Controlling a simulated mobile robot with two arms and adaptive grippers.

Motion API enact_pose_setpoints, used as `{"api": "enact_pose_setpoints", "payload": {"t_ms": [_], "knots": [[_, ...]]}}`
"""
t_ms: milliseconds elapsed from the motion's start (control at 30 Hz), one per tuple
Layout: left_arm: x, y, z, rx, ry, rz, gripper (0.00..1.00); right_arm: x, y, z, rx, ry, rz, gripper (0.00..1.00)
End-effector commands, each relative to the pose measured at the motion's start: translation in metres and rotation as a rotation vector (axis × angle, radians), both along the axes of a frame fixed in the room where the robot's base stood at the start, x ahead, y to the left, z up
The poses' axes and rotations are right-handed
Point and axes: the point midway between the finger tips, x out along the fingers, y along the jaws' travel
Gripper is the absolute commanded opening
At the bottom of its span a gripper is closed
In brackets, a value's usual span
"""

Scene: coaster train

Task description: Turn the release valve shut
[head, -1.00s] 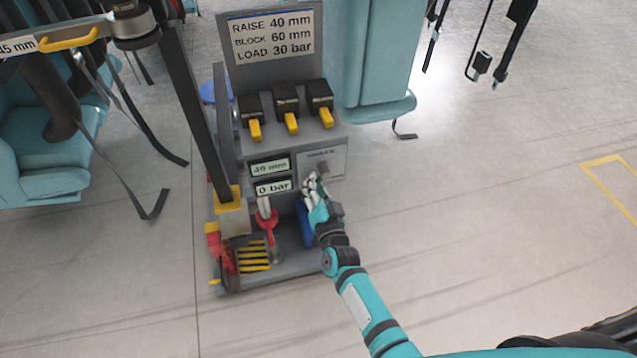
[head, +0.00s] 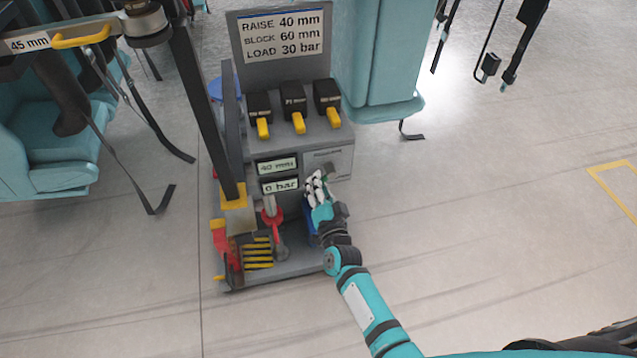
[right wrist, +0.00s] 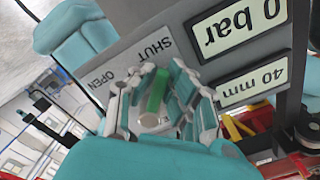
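The release valve's green lever (right wrist: 157,90) shows in the right wrist view on a grey plate marked SHUT and OPEN. A round pale hub sits at the lever's lower end. The lever points toward the upper part of that picture, nearer the word SHUT than OPEN. My right gripper (right wrist: 160,78) has one finger on each side of the lever, with small gaps visible beside it. Contact is unclear. In the head view my right gripper (head: 317,181) is in front of the valve plate (head: 333,160) and hides the lever. My left gripper is not in view.
The displays read 40 mm (head: 277,166) and 0 bar (head: 280,185), left of the gripper. Three black boxes with yellow levers (head: 298,123) stand above. A blue part (head: 308,218) is below the gripper. A teal seat (head: 385,105) stands behind right; open floor lies at right.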

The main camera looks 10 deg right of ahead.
Motion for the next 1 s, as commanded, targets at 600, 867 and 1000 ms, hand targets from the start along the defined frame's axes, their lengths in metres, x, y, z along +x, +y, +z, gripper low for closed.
{"api": "enact_pose_setpoints", "payload": {"t_ms": [600, 867, 1000], "knots": [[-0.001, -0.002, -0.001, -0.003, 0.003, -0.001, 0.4, -0.02, -0.001, -0.001, -0.003, 0.001, 0.001, 0.36], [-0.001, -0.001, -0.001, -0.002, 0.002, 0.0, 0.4, -0.076, -0.003, -0.001, -0.003, 0.003, 0.0, 0.36], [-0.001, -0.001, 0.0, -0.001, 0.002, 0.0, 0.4, -0.1, -0.003, 0.0, -0.003, 0.002, 0.001, 0.36]]}}
